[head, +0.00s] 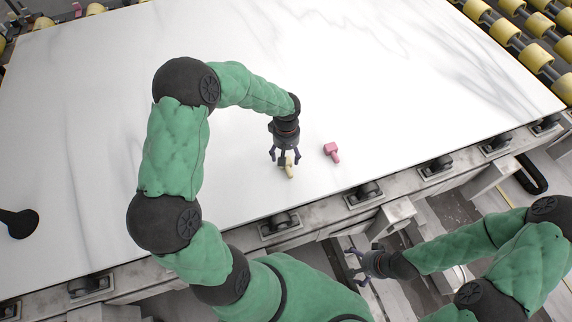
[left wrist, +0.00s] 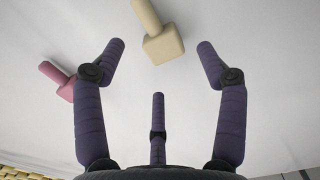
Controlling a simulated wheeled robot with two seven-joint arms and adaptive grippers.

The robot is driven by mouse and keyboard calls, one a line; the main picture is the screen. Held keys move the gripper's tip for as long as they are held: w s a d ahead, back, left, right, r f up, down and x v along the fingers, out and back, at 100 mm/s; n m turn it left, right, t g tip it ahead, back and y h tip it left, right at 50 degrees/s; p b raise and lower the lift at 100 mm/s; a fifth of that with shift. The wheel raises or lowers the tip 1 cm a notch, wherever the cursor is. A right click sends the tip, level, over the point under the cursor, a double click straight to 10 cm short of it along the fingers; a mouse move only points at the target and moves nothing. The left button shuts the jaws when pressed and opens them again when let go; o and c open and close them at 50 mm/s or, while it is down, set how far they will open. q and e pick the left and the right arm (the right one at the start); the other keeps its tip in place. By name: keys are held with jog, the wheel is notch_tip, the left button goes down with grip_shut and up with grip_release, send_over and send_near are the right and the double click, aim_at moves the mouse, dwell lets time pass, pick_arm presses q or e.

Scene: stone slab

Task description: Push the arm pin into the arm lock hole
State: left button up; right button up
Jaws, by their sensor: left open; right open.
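A cream pin with a blocky head (head: 290,171) lies on the white slab, right under my left gripper (head: 286,157). In the left wrist view the cream pin (left wrist: 163,45) shows ahead of the spread fingers (left wrist: 158,62), its head nearer me and its shaft running up out of the picture. My left gripper is open and empty. A pink pin of similar shape (head: 331,151) lies to the right on the slab; it also shows in the left wrist view (left wrist: 60,82). Which is the arm pin I cannot tell. My right gripper (head: 355,266) is open and empty, off the slab's front edge. I cannot make out a lock hole.
The white marble slab (head: 400,80) is mostly bare. A metal frame with black rollers (head: 365,192) runs along its front edge. Yellow rollers (head: 505,32) stand beyond the right corner. A black cone-like object (head: 18,222) is at the far left.

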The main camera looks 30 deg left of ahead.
aim_at(289, 163)
pick_arm(q)
jog(key=f, duration=0.2)
jog(key=f+b, duration=0.1)
jog(key=f, duration=0.2)
jog(key=shift+a, duration=0.2)
jog(key=c, duration=1.5)
